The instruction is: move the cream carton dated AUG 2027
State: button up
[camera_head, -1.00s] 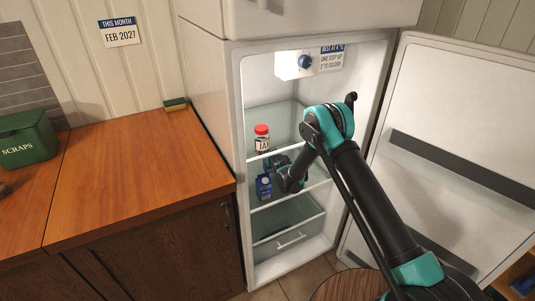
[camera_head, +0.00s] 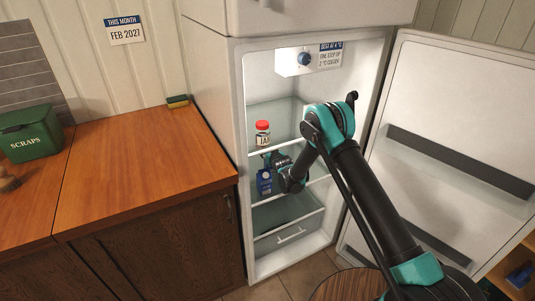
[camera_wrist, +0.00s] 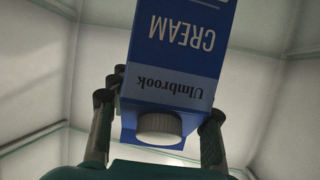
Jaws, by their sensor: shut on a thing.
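A blue and white cream carton (camera_wrist: 178,55) fills the upper middle of the wrist view, with "CREAM" and "Ulmbrook" upside down and its pale round cap (camera_wrist: 159,128) toward me. No date shows on the visible face. My gripper (camera_wrist: 160,106) is shut on the carton, one finger on each side near the cap end. In the head view the small blue carton (camera_head: 264,182) is inside the open fridge, below the red-lidded jar. My gripper (camera_head: 272,160) is at its top, partly hidden by my wrist. Whether the carton touches the shelf under it cannot be told.
A jar with a red lid (camera_head: 262,133) stands on the shelf above the carton. The fridge door (camera_head: 455,120) stands open at right. A wall sign (camera_head: 124,31) reads FEB 2027. The wooden counter (camera_head: 145,170) at left is mostly clear, with a green SCRAPS bin (camera_head: 32,135).

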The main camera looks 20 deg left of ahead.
jog(key=shift+s, duration=0.15)
jog(key=o, duration=1.6)
jog(key=shift+o, duration=0.2)
jog(key=shift+d, duration=0.1)
jog(key=v, duration=0.8)
